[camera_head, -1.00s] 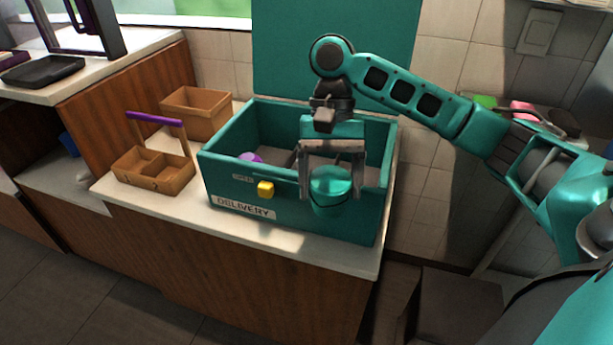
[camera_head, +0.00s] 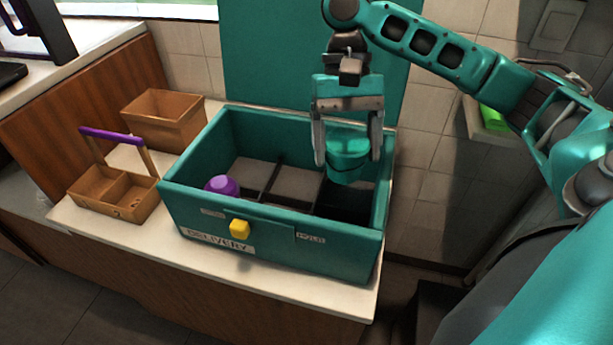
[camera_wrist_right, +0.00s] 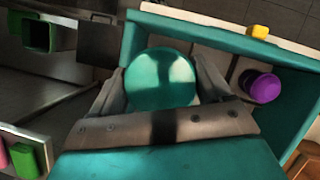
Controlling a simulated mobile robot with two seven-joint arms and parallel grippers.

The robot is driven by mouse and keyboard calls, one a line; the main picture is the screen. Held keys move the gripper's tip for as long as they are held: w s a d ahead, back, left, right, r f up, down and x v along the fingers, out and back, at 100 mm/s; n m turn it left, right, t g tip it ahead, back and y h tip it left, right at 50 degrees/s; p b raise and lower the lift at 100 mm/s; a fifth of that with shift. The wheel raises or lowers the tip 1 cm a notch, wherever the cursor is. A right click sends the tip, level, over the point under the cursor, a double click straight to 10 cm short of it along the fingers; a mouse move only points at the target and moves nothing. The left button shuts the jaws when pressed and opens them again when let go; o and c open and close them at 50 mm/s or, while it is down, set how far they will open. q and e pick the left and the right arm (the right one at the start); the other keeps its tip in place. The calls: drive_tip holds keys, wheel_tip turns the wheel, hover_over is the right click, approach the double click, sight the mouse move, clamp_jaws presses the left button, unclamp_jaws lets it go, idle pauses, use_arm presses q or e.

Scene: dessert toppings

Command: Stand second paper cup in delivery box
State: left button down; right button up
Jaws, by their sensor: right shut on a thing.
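A teal paper cup (camera_head: 346,158) is held between the fingers of my right gripper (camera_head: 347,150), above the right part of the delivery box. In the right wrist view the teal cup (camera_wrist_right: 160,79) shows its round lid between the fingers. The teal delivery box (camera_head: 270,246) stands open on the counter, with a yellow knob on its front. A purple cup (camera_head: 222,186) stands inside it at the left; it also shows in the right wrist view (camera_wrist_right: 261,87). The box floor is split into compartments. My left gripper is not in view.
A wooden caddy (camera_head: 115,192) with a purple handle and an open wooden box (camera_head: 162,119) stand left of the delivery box. The raised teal lid (camera_head: 270,55) is behind. A green item (camera_head: 494,118) lies on a shelf at right.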

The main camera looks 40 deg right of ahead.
wheel_tip(320, 180, down, 19)
drive_tip(key=b, duration=0.3)
drive_tip(key=shift+s+r, duration=0.1)
drive_tip(key=shift+f, duration=0.35)
drive_tip(key=o, duration=0.9)
drive_tip(key=shift+f, duration=0.15)
drive_tip(key=p+v, duration=0.1)
drive_tip(key=v, duration=1.1)
